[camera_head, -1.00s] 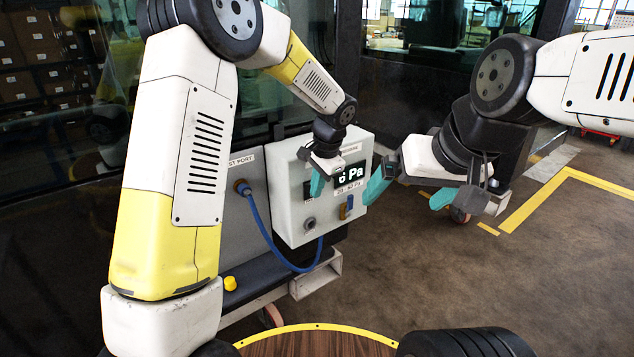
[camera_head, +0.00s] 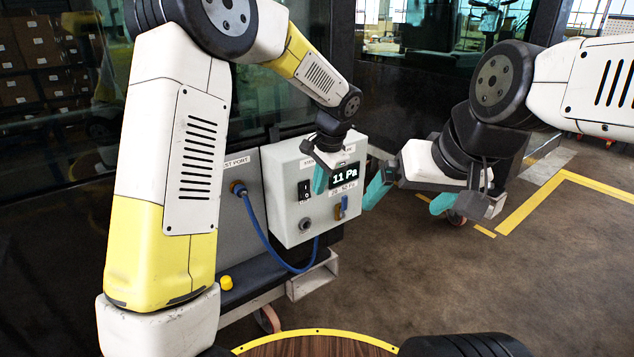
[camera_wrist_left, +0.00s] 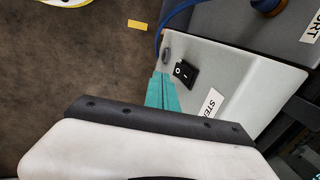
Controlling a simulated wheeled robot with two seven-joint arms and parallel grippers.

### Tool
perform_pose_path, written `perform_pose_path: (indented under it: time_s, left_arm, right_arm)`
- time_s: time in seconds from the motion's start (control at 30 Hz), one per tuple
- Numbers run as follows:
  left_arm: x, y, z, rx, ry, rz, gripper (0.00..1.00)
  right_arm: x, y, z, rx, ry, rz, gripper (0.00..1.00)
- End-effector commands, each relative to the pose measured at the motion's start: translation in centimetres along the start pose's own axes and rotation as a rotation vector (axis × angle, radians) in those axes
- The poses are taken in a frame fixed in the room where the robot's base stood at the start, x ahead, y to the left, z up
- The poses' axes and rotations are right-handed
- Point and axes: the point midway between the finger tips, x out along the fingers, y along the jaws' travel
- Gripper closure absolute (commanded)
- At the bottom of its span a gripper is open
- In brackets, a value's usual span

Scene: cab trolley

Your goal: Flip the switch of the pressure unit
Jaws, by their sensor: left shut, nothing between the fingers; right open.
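The pressure unit (camera_head: 283,205) is a light grey box with a lit display (camera_head: 345,177) reading 11 Pa. Its black rocker switch (camera_head: 305,190) is on the front face, left of the display. In the left wrist view the switch (camera_wrist_left: 184,73) shows marks on its two halves. My left gripper (camera_head: 320,181) is shut and empty in front of the unit, just right of the switch. Its teal fingers (camera_wrist_left: 161,92) show together in the wrist view, beside the switch with a small gap. My right gripper (camera_head: 408,198) is open and empty, right of the unit.
A blue hose (camera_head: 257,225) runs from a port on the grey panel (camera_head: 240,193) down under the unit.

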Motion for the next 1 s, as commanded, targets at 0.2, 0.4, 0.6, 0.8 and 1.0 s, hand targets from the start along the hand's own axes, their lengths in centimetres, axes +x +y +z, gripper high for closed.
perform_pose_path:
  time_s: [0.2,0.4,0.6,0.8,1.0]
  left_arm:
    - [-4.3,-0.3,-0.1,-0.002,0.003,-0.002,1.0]
    - [-7.9,-0.5,0.0,0.0,0.002,-0.001,1.0]
    - [-9.7,-0.6,0.0,0.0,0.0,0.001,1.0]
    - [-10.0,-0.6,0.0,0.0,-0.001,0.001,1.0]
    - [-9.9,-0.6,0.0,0.001,-0.001,0.002,1.0]
  right_arm:
    - [0.0,0.0,0.0,0.0,-0.001,0.0,0.0]
    - [0.0,0.0,0.0,0.0,0.0,0.0,0.0]
    - [0.0,0.0,0.0,0.0,0.0,0.0,0.0]
    - [0.0,0.0,0.0,0.0,0.0,0.0,0.0]
    - [0.0,0.0,0.0,0.0,0.0,0.0,0.0]
